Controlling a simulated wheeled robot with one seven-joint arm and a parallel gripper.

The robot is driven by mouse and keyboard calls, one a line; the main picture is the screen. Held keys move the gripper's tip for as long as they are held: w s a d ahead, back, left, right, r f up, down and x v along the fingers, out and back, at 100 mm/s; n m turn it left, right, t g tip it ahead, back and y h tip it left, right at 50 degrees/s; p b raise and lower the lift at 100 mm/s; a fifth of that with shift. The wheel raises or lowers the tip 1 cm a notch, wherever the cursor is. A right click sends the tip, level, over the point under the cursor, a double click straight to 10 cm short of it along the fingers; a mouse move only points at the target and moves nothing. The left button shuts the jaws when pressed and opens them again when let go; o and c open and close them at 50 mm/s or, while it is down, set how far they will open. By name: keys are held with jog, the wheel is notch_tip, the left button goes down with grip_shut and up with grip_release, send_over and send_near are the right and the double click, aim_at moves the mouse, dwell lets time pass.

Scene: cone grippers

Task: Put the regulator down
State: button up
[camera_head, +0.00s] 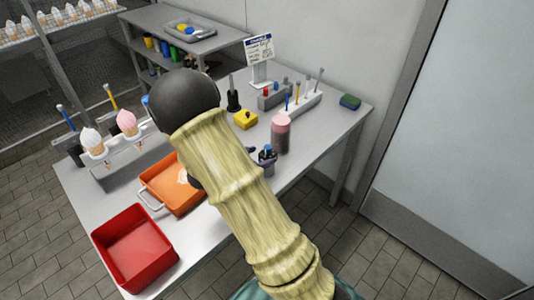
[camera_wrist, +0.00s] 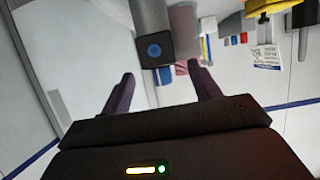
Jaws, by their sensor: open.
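The regulator seems to be the small dark grey piece with a blue top (camera_head: 267,152), standing on the table just right of my arm. In the wrist view it looks like a grey block with a blue round face (camera_wrist: 153,48), ahead of my fingertips. My gripper (camera_wrist: 160,70) is open, its two dark purple fingers spread on either side of the block's near end. I see no finger closed on it. In the head view my forearm hides most of my gripper; only a bit of purple finger shows beside the piece.
An orange tray (camera_head: 160,182) and a red bin (camera_head: 134,247) lie to the left. A yellow block (camera_head: 246,119), a white rack (camera_head: 301,105) and a sign (camera_head: 259,49) are farther back. The right table end is fairly clear.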

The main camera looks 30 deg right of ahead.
jog(key=v, duration=0.5)
jog(key=shift+s+a+r, duration=0.1)
jog(key=shift+a, duration=0.1)
dwell(0.3)
jog(key=a+r+n+t+y, duration=0.3)
jog(key=a+n+y, duration=0.45)
jog(key=y, duration=0.45)
jog(key=s+d+n+g, duration=0.2)
jog(key=s+n+g, duration=0.3)
jog(key=s, duration=1)
jog(key=shift+s+d+r+n+y, duration=0.2)
jog(key=shift+s+r+n+y, duration=0.15)
jog(key=shift+n, duration=0.4)
